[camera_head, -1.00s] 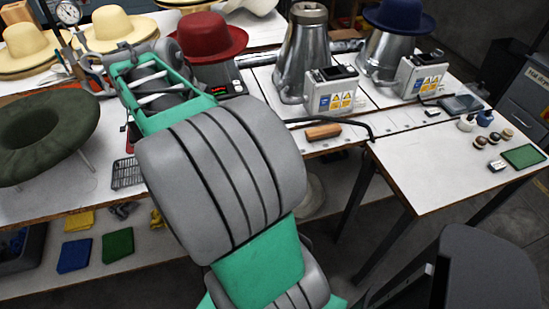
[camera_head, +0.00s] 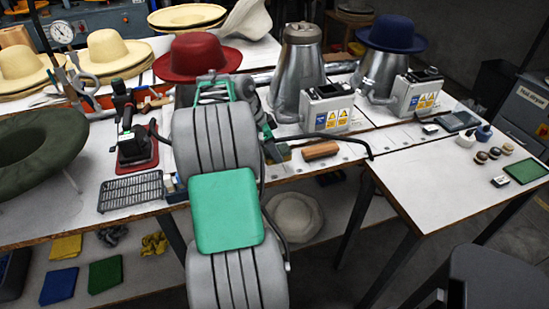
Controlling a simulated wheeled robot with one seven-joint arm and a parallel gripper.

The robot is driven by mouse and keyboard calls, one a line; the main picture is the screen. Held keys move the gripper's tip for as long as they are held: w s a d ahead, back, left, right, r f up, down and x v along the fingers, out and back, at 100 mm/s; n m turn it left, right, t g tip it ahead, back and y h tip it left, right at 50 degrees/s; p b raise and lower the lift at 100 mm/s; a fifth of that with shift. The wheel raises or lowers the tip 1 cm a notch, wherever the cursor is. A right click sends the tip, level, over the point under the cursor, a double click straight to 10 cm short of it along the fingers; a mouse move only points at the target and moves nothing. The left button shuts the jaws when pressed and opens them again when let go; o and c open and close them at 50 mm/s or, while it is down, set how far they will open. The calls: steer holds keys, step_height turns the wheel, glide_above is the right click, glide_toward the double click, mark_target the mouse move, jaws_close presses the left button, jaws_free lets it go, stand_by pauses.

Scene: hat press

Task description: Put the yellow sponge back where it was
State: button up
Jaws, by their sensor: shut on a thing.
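My gripper (camera_head: 271,143) is small in the head view, just right of my arm, low over the bench in front of the left metal cone. It is partly hidden behind my arm, and its fingers are hard to make out. A small yellowish-olive piece (camera_head: 284,150) shows at its tip and looks like the yellow sponge held in it. Whether it touches the bench I cannot tell. A brown wooden block (camera_head: 320,151) lies just right of it on the white bench (camera_head: 345,160).
A yellow cloth (camera_head: 66,247) lies on the lower shelf.

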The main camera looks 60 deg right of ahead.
steer(key=f, duration=0.2)
steer(key=d+f, duration=0.1)
steer(key=shift+f, duration=0.75)
steer(key=o, duration=1.2)
steer(key=shift+r, duration=0.1)
